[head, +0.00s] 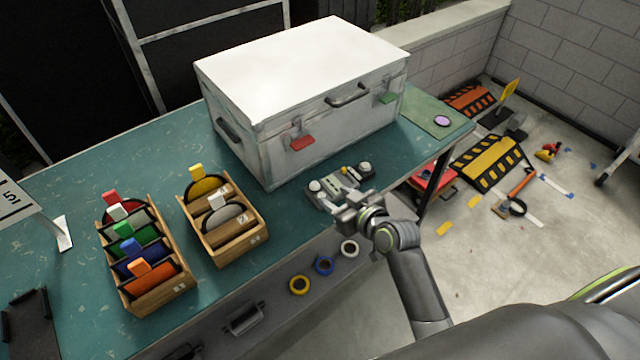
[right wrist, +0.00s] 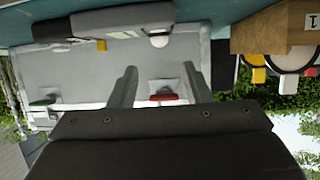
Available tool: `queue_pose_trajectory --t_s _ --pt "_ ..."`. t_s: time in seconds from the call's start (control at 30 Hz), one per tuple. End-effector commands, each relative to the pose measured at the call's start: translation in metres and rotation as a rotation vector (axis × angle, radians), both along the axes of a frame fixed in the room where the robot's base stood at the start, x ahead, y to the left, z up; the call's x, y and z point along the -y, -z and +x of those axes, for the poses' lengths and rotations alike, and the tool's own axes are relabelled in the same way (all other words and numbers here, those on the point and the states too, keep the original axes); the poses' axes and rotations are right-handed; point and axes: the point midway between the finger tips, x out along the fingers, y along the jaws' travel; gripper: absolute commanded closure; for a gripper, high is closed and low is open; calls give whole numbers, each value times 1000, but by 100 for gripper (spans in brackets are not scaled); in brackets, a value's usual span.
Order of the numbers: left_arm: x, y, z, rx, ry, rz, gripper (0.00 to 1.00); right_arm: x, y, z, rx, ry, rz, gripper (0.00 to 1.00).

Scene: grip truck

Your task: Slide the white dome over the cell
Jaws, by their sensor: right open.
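A small grey device with pale panels (head: 341,183) lies on the teal table in front of the white case. One white dome (head: 315,186) shows at its left end and another white rounded piece (head: 365,167) at its right end. In the right wrist view a dark grey body (right wrist: 120,19) carries a white dome (right wrist: 158,40). I cannot make out the cell. My right gripper (head: 346,209) is just in front of the device, at the table's front edge. Its fingers (right wrist: 158,87) are apart with nothing between them. My left gripper is not in view.
The large white case (head: 330,120) stands right behind the device. Wooden boxes of coloured gels (head: 150,285) and (head: 232,240) stand to the left. Tape rolls (head: 324,265) hang below the table's front edge. The teal table (head: 75,190) has free room at left.

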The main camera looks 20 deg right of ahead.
Motion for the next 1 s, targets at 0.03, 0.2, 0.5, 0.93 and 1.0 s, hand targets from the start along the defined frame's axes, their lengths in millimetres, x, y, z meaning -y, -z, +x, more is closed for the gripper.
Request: queue_pose_trajectory --t_s 0.03,0.2,0.5,0.93,1.0 --pt "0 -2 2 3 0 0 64 -3 2 8 -1 -1 1 56" --pt "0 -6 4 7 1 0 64 -10 13 32 0 -1 1 56" --pt "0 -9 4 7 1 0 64 -19 27 63 0 -1 0 56" --pt "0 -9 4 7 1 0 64 -21 31 71 0 0 0 56" --pt "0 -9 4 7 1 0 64 -21 31 71 0 0 0 57"
